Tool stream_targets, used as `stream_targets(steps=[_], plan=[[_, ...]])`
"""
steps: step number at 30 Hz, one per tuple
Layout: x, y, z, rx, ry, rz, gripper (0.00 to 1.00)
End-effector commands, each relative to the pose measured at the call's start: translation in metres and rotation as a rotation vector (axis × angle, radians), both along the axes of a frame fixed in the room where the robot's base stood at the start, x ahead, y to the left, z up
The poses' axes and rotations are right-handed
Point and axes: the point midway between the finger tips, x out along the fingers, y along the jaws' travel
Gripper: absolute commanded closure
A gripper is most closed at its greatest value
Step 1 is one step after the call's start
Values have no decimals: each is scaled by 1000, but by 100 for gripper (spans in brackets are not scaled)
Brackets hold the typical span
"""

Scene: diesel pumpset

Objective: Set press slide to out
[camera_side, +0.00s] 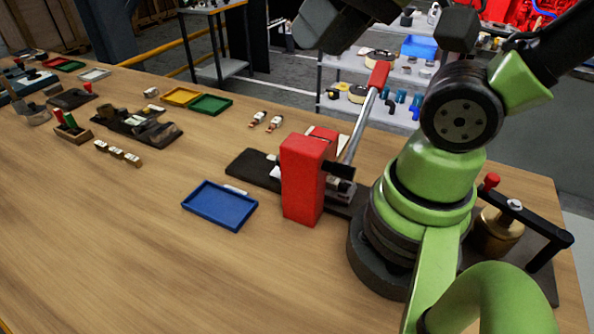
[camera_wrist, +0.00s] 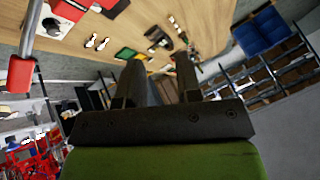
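The press stands right of the table's middle in the side view, with a tall red body (camera_side: 303,180) on a dark base plate (camera_side: 248,167). A silver lever (camera_side: 360,125) with a red handle (camera_side: 378,74) rises from it, tilted up to the right. The slide is mostly hidden behind the red body, so its position cannot be told. In the wrist view the red handle (camera_wrist: 20,75) and its rod show at the left. My gripper (camera_wrist: 160,80) has its two dark fingers apart with nothing between them, away from the press. In the side view its fingertips are not visible.
A blue tray (camera_side: 220,228) lies left of the press. Green (camera_side: 211,104) and yellow (camera_side: 181,96) trays lie farther back. A brass cylinder with a black lever (camera_side: 541,226) stands right of my base. The table's front left is clear.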

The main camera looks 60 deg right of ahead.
Motion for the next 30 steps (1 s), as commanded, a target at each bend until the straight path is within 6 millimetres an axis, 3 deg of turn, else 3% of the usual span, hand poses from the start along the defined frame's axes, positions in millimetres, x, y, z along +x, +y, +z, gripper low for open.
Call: stream_targets(steps=[1,3,8,14,18,24,30], plan=[[5,-2,-2,11,24,-32,56],[15,-6,-6,37,73,-105,45],[47,-24,-25,119,226,-366,45],[84,-50,-66,206,401,-728,45],[102,-70,-104,249,505,-981,45],[112,-89,-150,283,599,-1252,45],[113,-96,-170,293,629,-1357,45]])
